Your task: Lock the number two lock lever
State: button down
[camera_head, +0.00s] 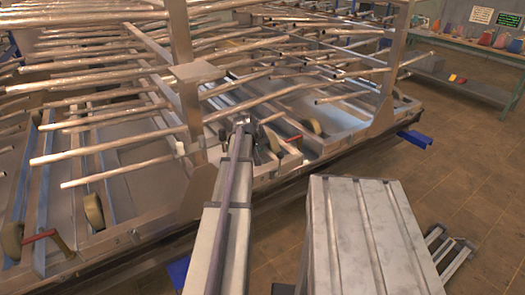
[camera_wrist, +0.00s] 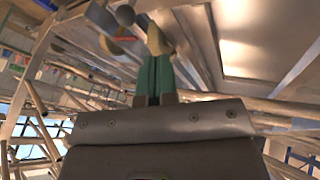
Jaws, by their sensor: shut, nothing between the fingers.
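My gripper (camera_wrist: 155,58) is shut and empty; its two green fingers lie side by side in the wrist view. A tan rounded lever part (camera_wrist: 157,38) is right at the fingertips; I cannot tell whether they touch. A thin red part (camera_wrist: 126,40) shows just left of them. In the head view my arm reaches into the metal frame, and its end is partly hidden. A lock lever with a red tip (camera_head: 293,138) is close to the right of the arm's end. Another red lever (camera_head: 40,236) is at the lower left. No lever numbers are readable.
The metal frame (camera_head: 120,228) carries many long tubes (camera_head: 100,145) above and around my arm. Tan wheel-like parts (camera_head: 94,210) sit low in it. A workbench (camera_head: 460,83) stands at the back right. The brown floor at right is mostly open.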

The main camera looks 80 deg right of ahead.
jog(key=s+d+f+b, duration=0.5)
jog(key=d+f+b, duration=0.1)
jog(key=f, duration=0.1)
jog(key=shift+f, duration=0.25)
jog(key=shift+d+r, duration=0.1)
jog(key=shift+d, duration=0.05)
